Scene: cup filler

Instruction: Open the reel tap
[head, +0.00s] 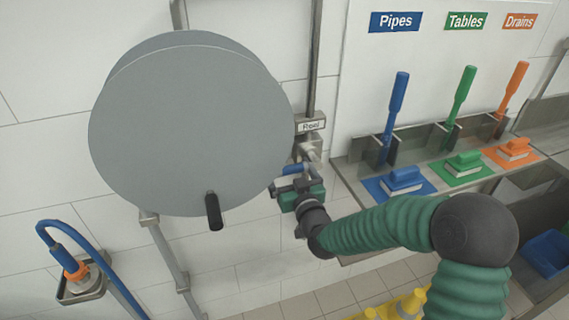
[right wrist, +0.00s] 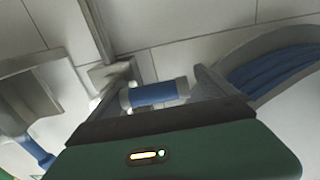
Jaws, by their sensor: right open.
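The reel tap (head: 312,148) is a metal valve under a small label on the wall pipe, right of the big grey hose reel (head: 190,125). Its blue lever handle (head: 294,169) is just below. My right gripper (head: 288,180) is at the handle, with its green body below it. In the right wrist view the blue handle (right wrist: 158,93) lies crosswise between the two open fingers of the gripper (right wrist: 165,88). I cannot tell whether either finger touches it. My left gripper is not in view.
The reel has a black crank knob (head: 214,211) and stands close left of my gripper. Its wound blue hose (right wrist: 275,75) shows in the right wrist view. A blue hose nozzle (head: 70,262) sits in a holder at lower left. A shelf (head: 350,180) with coloured brushes is at right.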

